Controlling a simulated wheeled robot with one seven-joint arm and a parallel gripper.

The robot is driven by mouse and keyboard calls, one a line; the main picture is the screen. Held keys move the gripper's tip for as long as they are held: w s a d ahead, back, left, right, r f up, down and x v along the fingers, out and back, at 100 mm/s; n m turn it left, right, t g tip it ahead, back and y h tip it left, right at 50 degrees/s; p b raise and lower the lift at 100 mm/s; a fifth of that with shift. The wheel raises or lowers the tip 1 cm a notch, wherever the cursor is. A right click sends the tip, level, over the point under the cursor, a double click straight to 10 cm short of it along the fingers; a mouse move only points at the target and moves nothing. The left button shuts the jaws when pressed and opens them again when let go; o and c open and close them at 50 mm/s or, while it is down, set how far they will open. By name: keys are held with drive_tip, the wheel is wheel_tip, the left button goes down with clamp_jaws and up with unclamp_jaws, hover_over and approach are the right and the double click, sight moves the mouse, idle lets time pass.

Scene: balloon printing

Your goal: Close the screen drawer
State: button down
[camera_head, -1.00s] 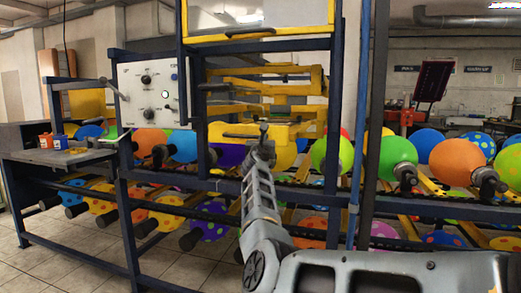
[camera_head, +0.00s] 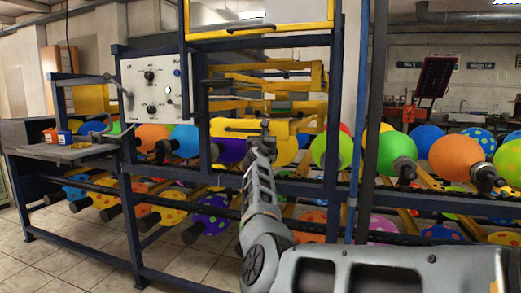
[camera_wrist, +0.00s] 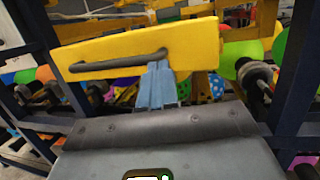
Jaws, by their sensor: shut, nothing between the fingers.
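The screen drawer's yellow front (camera_head: 228,126) has a dark bar handle and sits inside the dark blue machine frame. In the wrist view the same yellow front (camera_wrist: 200,44) is tilted, with its handle (camera_wrist: 112,63) running across the left half. My gripper (camera_head: 263,130) is shut and empty. In the wrist view its blue-grey fingertips (camera_wrist: 158,70) are in front of the yellow front, by the right end of the handle. They seem to touch it, but contact cannot be told surely. My arm hides part of the drawer in the head view.
Dark blue posts (camera_wrist: 297,90) stand on both sides of the drawer. A yellow-framed upper panel (camera_head: 260,18) with a handle is above. A white control panel (camera_head: 153,88) is at the left. Colourful balloons (camera_head: 332,150) on holders line the machine below and to the right.

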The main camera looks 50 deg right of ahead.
drive_tip(key=p+v, duration=0.5)
drive_tip(key=v, duration=0.6)
drive_tip(key=shift+a+f, duration=0.15)
drive_tip(key=shift+a, duration=0.05)
drive_tip(key=shift+s, duration=0.1)
